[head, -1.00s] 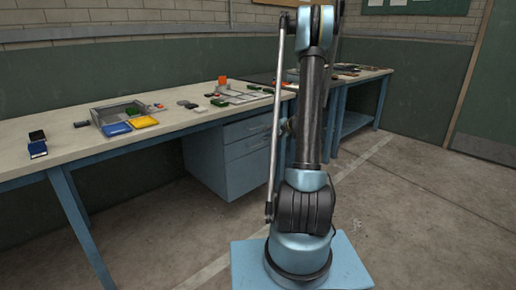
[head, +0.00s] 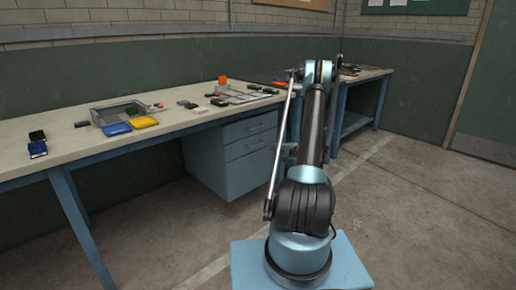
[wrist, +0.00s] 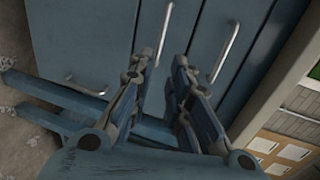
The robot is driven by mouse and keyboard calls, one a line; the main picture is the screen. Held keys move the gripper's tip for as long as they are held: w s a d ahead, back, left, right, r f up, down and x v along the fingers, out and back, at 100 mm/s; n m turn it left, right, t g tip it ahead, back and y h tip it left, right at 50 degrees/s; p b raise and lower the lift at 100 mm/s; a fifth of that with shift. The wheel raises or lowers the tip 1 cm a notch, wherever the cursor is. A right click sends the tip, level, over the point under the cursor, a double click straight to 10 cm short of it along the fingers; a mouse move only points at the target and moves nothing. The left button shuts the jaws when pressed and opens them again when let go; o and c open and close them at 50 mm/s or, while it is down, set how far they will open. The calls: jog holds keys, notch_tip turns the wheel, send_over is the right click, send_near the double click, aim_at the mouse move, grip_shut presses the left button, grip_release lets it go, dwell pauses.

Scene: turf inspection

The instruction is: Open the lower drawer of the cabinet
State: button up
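The blue cabinet (head: 229,173) hangs under the workbench, left of my arm in the head view. Its drawer fronts look shut and flush. The wrist view shows the blue fronts (wrist: 100,35) close ahead, turned sideways. One metal bar handle (wrist: 164,32) is just beyond my fingertips, and another handle (wrist: 225,52) is farther right, nearer the worktop.
The worktop (head: 75,150) runs above the cabinet, carrying a grey tray (head: 117,111), blue and yellow boxes and small parts. In the wrist view the worktop edge (wrist: 262,85) is at right. Blue bench legs (head: 80,222) stand at left. The floor (head: 420,220) at right is clear.

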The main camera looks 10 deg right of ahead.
jog(key=x, duration=1.6)
jog(key=shift+w+a, duration=0.2)
